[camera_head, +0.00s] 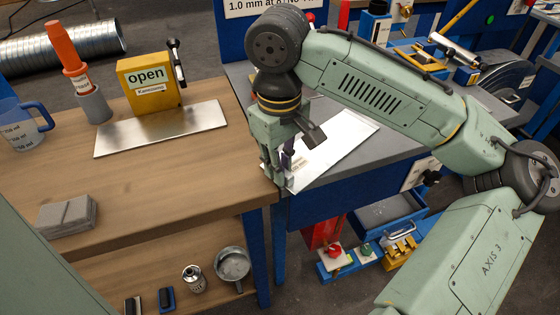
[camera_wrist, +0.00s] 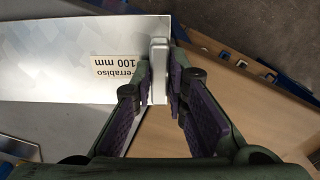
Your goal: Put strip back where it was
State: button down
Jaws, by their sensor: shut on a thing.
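The metal strip (camera_head: 340,145), a flat bright sheet with a "100 mm" label, extends from my gripper (camera_head: 277,172) over the grey bench top in the head view. In the wrist view the strip (camera_wrist: 70,60) runs off to the left. My gripper (camera_wrist: 160,88) is shut on a pale grey, rounded tab (camera_wrist: 159,70) at the strip's near end, with a purple-padded finger on each side. I cannot tell whether the strip touches the grey top or hangs just above it. The arm hides part of it.
A wooden bench (camera_head: 190,170) adjoins the grey bench (camera_head: 405,150). The wood's front middle is clear.

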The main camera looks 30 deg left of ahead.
jog(key=c, duration=1.6)
grip_release()
notch_tip(320, 180, up, 12)
jog(key=shift+s+r, duration=0.1)
